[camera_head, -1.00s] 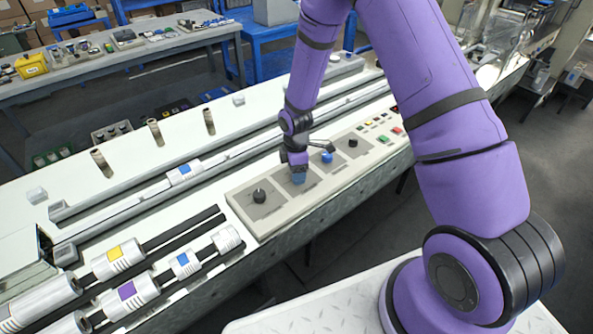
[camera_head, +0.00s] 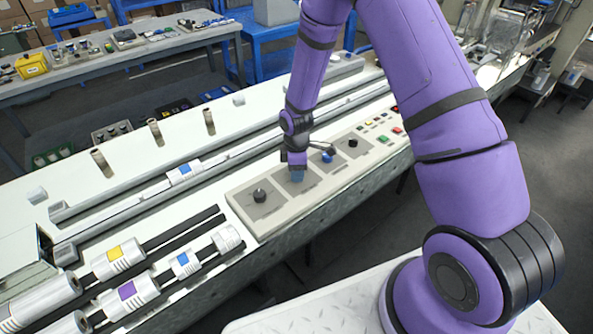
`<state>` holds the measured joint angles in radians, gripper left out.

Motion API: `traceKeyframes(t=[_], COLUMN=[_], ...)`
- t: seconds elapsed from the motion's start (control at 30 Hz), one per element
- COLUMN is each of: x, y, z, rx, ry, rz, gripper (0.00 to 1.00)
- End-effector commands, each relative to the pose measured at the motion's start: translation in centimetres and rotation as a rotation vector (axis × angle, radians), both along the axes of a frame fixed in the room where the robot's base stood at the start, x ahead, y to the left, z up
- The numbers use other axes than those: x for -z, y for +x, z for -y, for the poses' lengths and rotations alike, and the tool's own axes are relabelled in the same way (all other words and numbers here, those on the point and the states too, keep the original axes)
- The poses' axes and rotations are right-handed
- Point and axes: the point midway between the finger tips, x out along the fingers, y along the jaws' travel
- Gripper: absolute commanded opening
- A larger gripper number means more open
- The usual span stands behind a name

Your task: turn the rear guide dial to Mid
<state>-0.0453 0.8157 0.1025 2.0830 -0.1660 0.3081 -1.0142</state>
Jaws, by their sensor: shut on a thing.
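A grey control panel (camera_head: 245,218) on the near edge of the machine carries a row of dials. A black dial (camera_head: 259,196) is at its left end. A blue dial (camera_head: 327,156) and another black dial (camera_head: 353,142) are to the right. My gripper (camera_head: 297,176) points down over the panel square between the left black dial and the blue dial. It is shut on the dial there, which is mostly hidden by the fingers. Its pointer and the labels are too small to read, so I cannot tell its setting or confirm that it is the rear guide dial.
Several coloured buttons (camera_head: 383,140) are at the panel's right end. Rollers with yellow, blue and purple patches (camera_head: 125,290) lie at the lower left. Long rails (camera_head: 240,145) run behind the panel. Upright brown cylinders (camera_head: 155,131) stand farther back.

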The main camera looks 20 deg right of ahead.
Motion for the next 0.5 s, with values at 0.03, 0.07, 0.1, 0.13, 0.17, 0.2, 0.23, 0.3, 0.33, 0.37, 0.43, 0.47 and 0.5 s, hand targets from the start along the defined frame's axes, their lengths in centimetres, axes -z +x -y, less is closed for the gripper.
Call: traceKeyframes(t=[0.03, 0.07, 0.1, 0.13, 0.17, 0.2, 0.23, 0.3, 0.33, 0.37, 0.43, 0.47, 0.5], x=[-0.03, -0.03, -0.03, -0.03, -0.03, -0.04, -0.03, -0.04, -0.04, -0.04, -0.04, -0.04, -0.04], y=[0.01, 0.01, 0.01, 0.00, 0.00, -0.02, -0.02, -0.04, -0.04, -0.04, -0.05, -0.05, -0.05], z=[0.01, 0.01, 0.02, 0.02, 0.02, 0.03, 0.04, 0.03, 0.03, 0.03, 0.03, 0.03, 0.04], rx=[0.033, 0.054, 0.087, 0.114, 0.140, 0.176, 0.204, 0.273, 0.301, 0.329, 0.397, 0.425, 0.462], ry=[0.000, 0.001, 0.000, 0.000, 0.000, 0.000, 0.000, 0.000, 0.000, 0.000, 0.000, 0.000, 0.000], rz=[0.001, 0.000, 0.000, 0.000, 0.000, 0.000, 0.000, 0.000, 0.000, 0.000, 0.000, 0.000, 0.000], gripper=[0.16, 0.16, 0.16, 0.16, 0.16, 0.16, 0.16, 0.16, 0.16, 0.16, 0.16, 0.16, 0.16])
